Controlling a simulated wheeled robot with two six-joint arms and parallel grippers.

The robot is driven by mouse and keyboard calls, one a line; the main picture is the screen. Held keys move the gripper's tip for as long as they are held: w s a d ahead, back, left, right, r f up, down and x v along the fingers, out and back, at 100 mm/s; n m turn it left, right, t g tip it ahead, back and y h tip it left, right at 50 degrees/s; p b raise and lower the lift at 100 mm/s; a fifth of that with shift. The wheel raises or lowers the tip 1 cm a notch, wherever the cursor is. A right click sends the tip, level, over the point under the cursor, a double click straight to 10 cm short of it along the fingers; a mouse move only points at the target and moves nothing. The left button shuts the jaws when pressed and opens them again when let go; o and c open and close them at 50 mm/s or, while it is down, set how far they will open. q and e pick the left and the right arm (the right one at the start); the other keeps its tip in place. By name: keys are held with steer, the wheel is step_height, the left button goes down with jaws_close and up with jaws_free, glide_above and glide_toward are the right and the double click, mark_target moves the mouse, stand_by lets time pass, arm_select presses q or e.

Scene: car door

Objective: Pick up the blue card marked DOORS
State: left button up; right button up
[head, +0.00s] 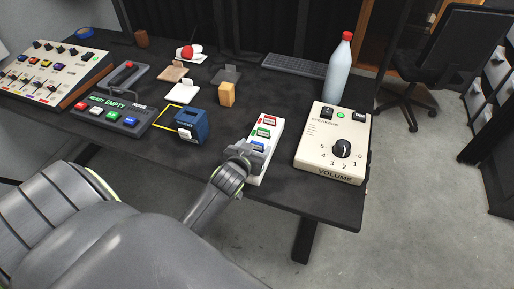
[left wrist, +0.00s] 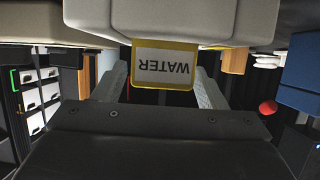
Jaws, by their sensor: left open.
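A white rack (head: 274,128) stands near the table's front edge in the head view, with a red card (head: 269,121), a green card (head: 263,133) and a blue card (head: 258,146) in a row. The writing on the blue card is too small to read. My left gripper (head: 240,154) is at the rack's near end, just in front of the blue card. In the left wrist view, my left gripper (left wrist: 162,84) is open, with a yellow-edged card marked WATER (left wrist: 165,66) upside down between its fingers. I cannot tell whether they touch it. No DOORS lettering is legible.
A cream speaker box (head: 330,150) with a volume knob stands right of the rack, with a bottle (head: 339,75) behind it. A blue box (head: 190,126) stands to the left, beside a button panel (head: 112,114). Some bare table lies between blue box and rack.

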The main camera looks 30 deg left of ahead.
arm_select(q)
steer(key=shift+x, duration=0.75)
steer(key=shift+c, duration=0.2)
steer(key=c, duration=1)
steer(key=shift+r, duration=0.1)
